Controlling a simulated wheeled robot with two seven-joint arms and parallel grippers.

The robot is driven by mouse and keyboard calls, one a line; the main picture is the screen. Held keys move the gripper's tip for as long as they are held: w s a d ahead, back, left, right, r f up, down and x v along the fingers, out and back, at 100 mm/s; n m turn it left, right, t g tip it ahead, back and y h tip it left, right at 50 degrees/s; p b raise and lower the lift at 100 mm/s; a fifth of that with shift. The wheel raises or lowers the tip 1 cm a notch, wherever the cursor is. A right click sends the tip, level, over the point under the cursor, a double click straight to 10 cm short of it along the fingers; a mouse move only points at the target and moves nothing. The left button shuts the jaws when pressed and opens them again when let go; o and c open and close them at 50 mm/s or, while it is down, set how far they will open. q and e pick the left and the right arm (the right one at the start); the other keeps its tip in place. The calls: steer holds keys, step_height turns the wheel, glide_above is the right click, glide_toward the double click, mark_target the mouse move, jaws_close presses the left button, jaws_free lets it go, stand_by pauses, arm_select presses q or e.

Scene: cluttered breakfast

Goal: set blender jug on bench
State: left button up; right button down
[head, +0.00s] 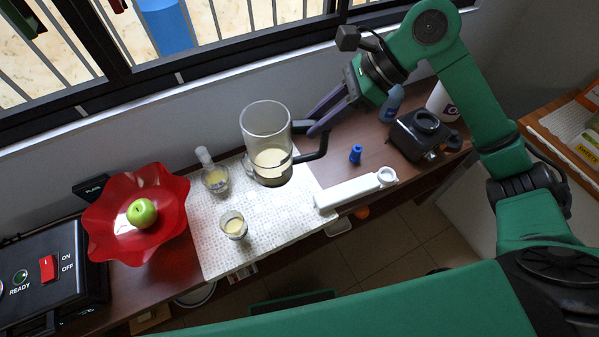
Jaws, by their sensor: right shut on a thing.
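The clear blender jug (267,130), with a black handle (312,153) and some pale tan liquid low inside, is upright over the back right part of the light patterned mat (270,225). I cannot tell whether its bottom touches the mat or hangs just above it. My right gripper (318,118) comes in from the right and is shut on the jug at its handle. The dark bench (375,165) runs under the window. The black blender base (422,135) stands to the right of the jug, apart from it. My left gripper is out of view.
A red bowl (95,222) holds a green apple (141,212). A blue cap-like piece (356,154) and a white long-handled tool (350,191) lie to the right. A black appliance (75,285) is far left.

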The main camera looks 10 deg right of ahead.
step_height(320, 180, down, 18)
steer(key=p, duration=0.4)
steer(key=shift+f, duration=0.1)
steer(key=shift+f, duration=0.1)
steer(key=c, duration=0.6)
jaws_free()
steer(key=shift+s, duration=0.1)
steer(key=shift+c, duration=0.2)
